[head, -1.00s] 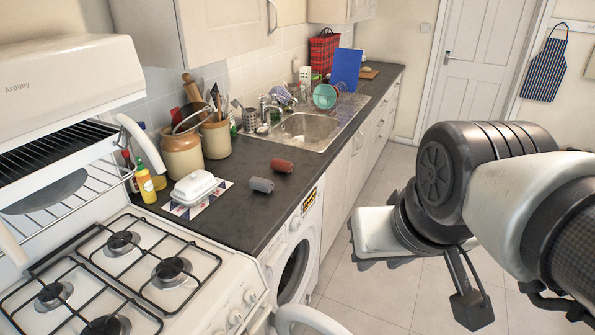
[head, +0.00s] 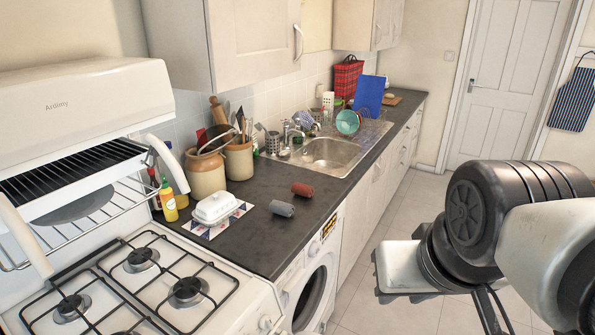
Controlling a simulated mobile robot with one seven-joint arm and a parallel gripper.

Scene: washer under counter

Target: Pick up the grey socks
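The grey socks (head: 282,208) are a small rolled bundle on the dark worktop, near its front edge above the washing machine. They lie in front of a red rolled bundle (head: 302,189), with a small gap between them. My gripper (head: 405,270) is at the right, out over the floor, well apart from the socks and the worktop edge. Its white hand shows, but its fingertips are not clearly seen, so I cannot tell whether it is open. No held thing shows.
A white butter dish (head: 215,207) stands on a patterned mat left of the socks. Stoneware jars (head: 206,175) stand behind. The gas hob (head: 140,285) is at the near left, the sink (head: 330,152) farther back. The washing machine (head: 312,285) sits below the worktop. Floor between is free.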

